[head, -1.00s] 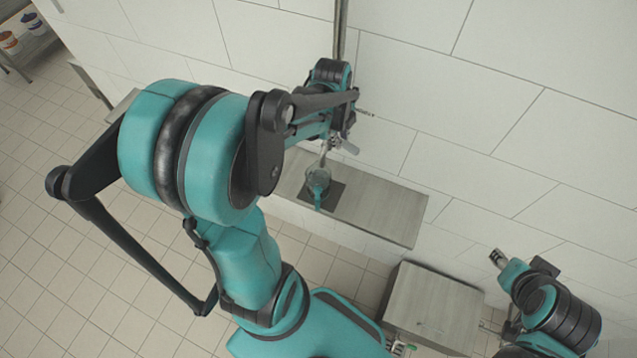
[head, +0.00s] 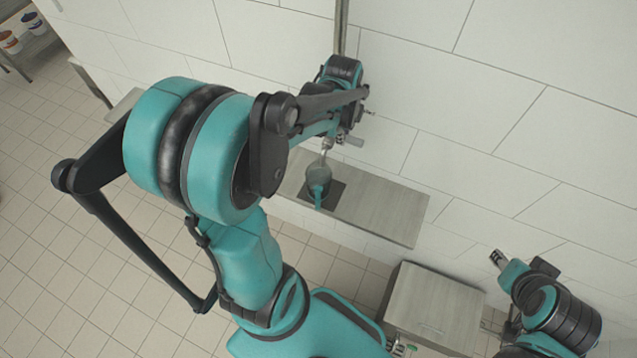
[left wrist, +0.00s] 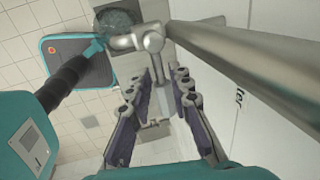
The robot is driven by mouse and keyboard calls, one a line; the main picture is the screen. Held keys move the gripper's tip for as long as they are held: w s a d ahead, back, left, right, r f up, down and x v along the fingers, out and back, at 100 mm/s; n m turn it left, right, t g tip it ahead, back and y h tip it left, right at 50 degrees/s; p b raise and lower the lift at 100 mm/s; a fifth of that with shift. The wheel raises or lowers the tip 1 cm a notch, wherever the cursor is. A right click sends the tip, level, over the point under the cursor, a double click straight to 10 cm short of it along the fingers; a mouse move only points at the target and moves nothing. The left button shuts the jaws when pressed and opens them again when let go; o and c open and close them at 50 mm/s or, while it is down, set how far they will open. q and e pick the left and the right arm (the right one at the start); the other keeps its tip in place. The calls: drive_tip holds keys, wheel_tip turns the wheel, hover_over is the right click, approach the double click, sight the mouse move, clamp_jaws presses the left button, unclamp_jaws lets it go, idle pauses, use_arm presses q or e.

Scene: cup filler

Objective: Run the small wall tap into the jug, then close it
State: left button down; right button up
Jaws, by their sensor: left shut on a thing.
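The jug (head: 319,174), clear with a teal handle, stands on a dark square on the ledge below the wall tap (head: 327,146). In the left wrist view the jug (left wrist: 116,20) shows at the top, partly cut off and partly behind the metal tap (left wrist: 150,40). The spout points over the jug; I cannot make out a stream or the water level. My left gripper (head: 345,138) is at the tap. In its wrist view the fingers (left wrist: 160,98) are shut on the pale tap lever (left wrist: 160,96). My right gripper (head: 498,258) is away at the lower right, too small to judge.
The grey ledge (head: 385,212) is bare right of the jug. A metal pipe (head: 341,25) runs up the tiled wall above the tap. A grey box-like cabinet (head: 435,305) stands below right. A shelf with small tubs (head: 32,22) is at the far upper left.

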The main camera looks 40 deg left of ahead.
use_arm(q)
drive_tip(key=shift+w, duration=0.1)
drive_tip(key=c, duration=1.5)
unclamp_jaws()
drive_tip(key=shift+o, duration=1)
drive_tip(key=shift+w, duration=0.1)
wheel_tip(320, 180, up, 12)
drive_tip(key=s, duration=0.2)
drive_tip(key=shift+s+d, duration=0.15)
drive_tip(key=shift+d, duration=0.15)
drive_tip(key=shift+f, duration=0.15)
